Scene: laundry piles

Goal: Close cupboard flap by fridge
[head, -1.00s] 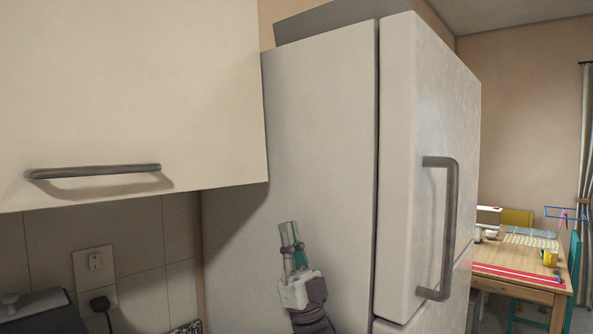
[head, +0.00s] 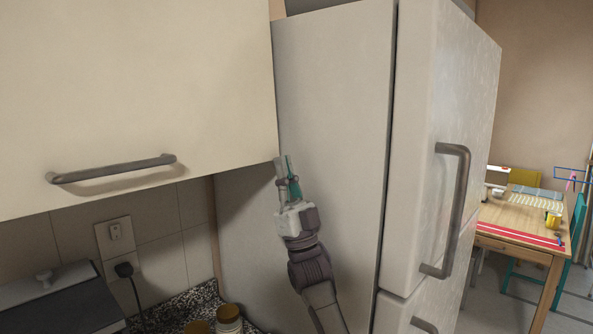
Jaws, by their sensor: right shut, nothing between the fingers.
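The cream cupboard flap (head: 140,85) with its grey bar handle (head: 112,169) fills the upper left of the head view. It hangs down flat above the tiled wall and looks shut or nearly shut; I cannot tell if a gap is left. The white fridge (head: 330,120) stands to its right, its door handle (head: 452,210) upright. My right gripper (head: 286,160) is shut and empty, pointing up in front of the fridge side, near the flap's lower right corner. I cannot tell whether it touches the flap. My left gripper is not in view.
Below the flap are a socket with a black plug (head: 124,270), a dark box with a knob (head: 60,300) and jars (head: 229,318) on a speckled counter (head: 180,307). A wooden table (head: 520,232) stands far right beyond the fridge.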

